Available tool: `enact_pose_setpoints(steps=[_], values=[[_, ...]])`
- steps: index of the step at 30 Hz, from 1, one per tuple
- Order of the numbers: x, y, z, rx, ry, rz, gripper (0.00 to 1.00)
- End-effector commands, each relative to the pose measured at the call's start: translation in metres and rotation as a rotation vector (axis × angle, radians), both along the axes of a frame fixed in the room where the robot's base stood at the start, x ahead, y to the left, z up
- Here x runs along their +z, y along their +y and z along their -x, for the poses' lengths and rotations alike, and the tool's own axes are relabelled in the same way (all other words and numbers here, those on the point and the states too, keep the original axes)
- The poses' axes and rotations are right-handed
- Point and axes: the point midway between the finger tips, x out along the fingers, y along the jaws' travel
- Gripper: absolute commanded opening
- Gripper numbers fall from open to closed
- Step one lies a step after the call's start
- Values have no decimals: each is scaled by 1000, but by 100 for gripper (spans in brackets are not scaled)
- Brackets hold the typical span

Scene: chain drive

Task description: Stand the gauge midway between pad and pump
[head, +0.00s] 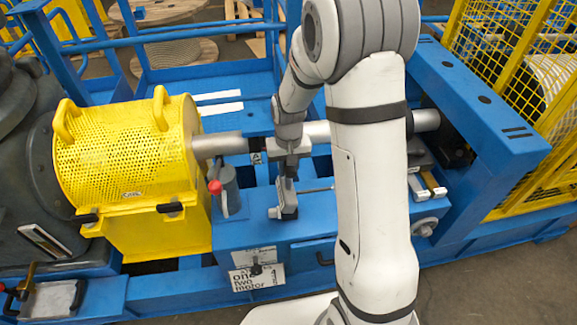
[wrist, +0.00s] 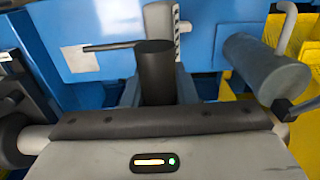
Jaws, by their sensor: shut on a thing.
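The gauge shows in the head view (head: 289,196) as a grey upright piece with a thin rod sticking out to the right. In the wrist view its dark cylinder (wrist: 154,72) stands between the fingers, rod pointing left. My gripper (head: 287,168) is shut on it from above. Whether its foot touches the blue surface I cannot tell. The pump, grey with a red knob (head: 228,192), stands left of the gauge; it is at right in the wrist view (wrist: 262,66). A pale square, apparently the pad (wrist: 80,58), lies left near the rod; I cannot make it out in the head view.
A yellow perforated guard (head: 125,150) stands left of the pump. A thick grey shaft (head: 222,145) runs behind the gauge, close to my gripper. Small blocks (head: 428,186) lie right of my arm, which hides part of the blue frame (head: 240,235).

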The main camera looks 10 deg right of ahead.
Motion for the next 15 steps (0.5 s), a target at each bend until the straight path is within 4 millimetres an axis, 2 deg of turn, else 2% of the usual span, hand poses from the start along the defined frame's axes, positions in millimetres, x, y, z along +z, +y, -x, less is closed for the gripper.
enact_pose_setpoints(steps=[1, 9, 15], values=[[-1, 0, 0, 0, 0, 0, 27], [-1, 0, 0, 1, 0, 0, 47], [0, 1, 0, 1, 0, 0, 47]])
